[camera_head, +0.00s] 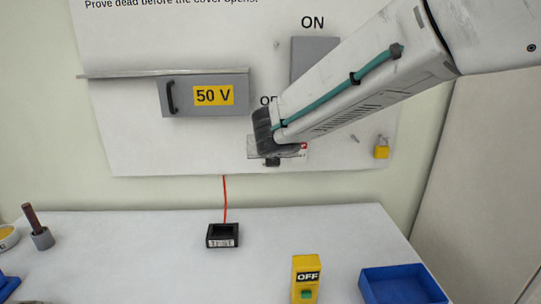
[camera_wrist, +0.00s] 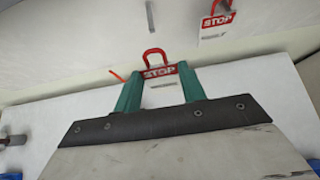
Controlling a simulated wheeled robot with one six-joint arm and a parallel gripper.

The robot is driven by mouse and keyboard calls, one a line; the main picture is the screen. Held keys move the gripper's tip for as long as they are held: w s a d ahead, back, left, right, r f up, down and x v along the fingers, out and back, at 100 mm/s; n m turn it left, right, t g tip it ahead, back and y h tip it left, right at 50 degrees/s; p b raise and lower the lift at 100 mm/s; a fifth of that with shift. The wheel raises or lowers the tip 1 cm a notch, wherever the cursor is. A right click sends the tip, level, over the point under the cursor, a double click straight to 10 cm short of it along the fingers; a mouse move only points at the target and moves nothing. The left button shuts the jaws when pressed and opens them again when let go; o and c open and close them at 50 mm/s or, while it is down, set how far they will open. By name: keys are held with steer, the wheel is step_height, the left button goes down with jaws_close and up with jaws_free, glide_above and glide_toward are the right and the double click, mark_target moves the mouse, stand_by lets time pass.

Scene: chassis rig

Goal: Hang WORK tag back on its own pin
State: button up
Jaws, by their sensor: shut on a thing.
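My gripper (camera_wrist: 158,88) is shut on a tag (camera_wrist: 160,71) with a red band reading STOP, a red loop (camera_wrist: 153,53) on top and a white lower part. The tag sits between my two green fingers, loop up. No wording WORK is readable on it. A bare grey pin (camera_wrist: 150,17) sticks out of the panel beyond the loop, apart from it. A second STOP tag (camera_wrist: 215,25) hangs at the upper right of the wrist view. In the head view, my gripper (camera_head: 276,150) is at the panel's lower part, mostly hidden by my arm.
The white panel (camera_head: 125,130) carries a 50 V cover (camera_head: 205,95), a grey box (camera_head: 312,58) partly behind my arm and a yellow padlock (camera_head: 381,152). A black TEST device (camera_head: 222,236), a yellow OFF block (camera_head: 306,280) and a blue tray (camera_head: 402,286) stand on the table.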

steer(key=shift+w+f, duration=0.2)
steer(key=shift+w, duration=1.3)
steer(key=shift+w+f, duration=0.15)
steer(key=shift+w, duration=1.3)
steer(key=o, duration=1)
